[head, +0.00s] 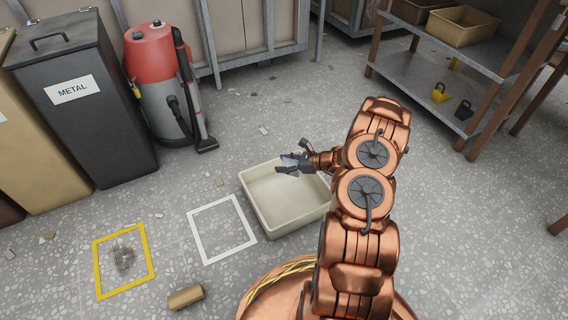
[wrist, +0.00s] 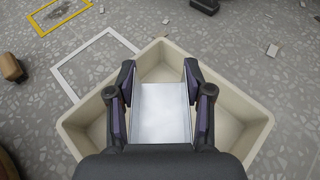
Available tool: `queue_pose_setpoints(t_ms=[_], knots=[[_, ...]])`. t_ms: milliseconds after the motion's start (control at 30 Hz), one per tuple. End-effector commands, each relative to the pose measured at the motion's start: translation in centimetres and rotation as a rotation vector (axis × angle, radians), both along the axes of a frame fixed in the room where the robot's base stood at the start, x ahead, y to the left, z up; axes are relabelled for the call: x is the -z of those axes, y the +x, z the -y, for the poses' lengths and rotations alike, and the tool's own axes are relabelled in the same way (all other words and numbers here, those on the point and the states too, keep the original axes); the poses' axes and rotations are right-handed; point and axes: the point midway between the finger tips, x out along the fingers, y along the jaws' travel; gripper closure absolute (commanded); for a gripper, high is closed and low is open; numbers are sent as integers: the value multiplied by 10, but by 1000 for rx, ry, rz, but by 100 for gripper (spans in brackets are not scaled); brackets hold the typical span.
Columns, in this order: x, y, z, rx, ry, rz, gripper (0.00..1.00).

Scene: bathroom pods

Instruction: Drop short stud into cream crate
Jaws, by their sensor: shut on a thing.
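The cream crate (head: 262,208) stands on the speckled floor in front of me, open at the top. Its rim also shows in the wrist view (wrist: 255,110). My gripper (head: 287,163) is over the crate, pointing down into its opening. In the wrist view my gripper (wrist: 161,110) is shut on a pale metal piece, the short stud (wrist: 162,115), with one finger on each side of it. The stud is above or within the crate's opening; I cannot tell its exact height. The visible part of the crate floor looks empty.
A white floor frame (head: 221,229) is left of the crate, and a yellow frame (head: 123,260) with grey debris lies farther left. A tan block (head: 186,297) lies near my base. A METAL bin (head: 85,105), a red vacuum (head: 157,85) and a shelf (head: 440,95) stand beyond.

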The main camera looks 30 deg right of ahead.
Motion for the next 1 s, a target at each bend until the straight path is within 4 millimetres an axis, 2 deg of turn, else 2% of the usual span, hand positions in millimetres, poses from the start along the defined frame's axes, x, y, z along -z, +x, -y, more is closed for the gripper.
queue_pose_setpoints(t_ms=[167,600,1000], knots=[[11,0,0,0,-1,-1,85],[55,-1,0,0,1,-2,85],[59,0,0,1,0,0,85]])
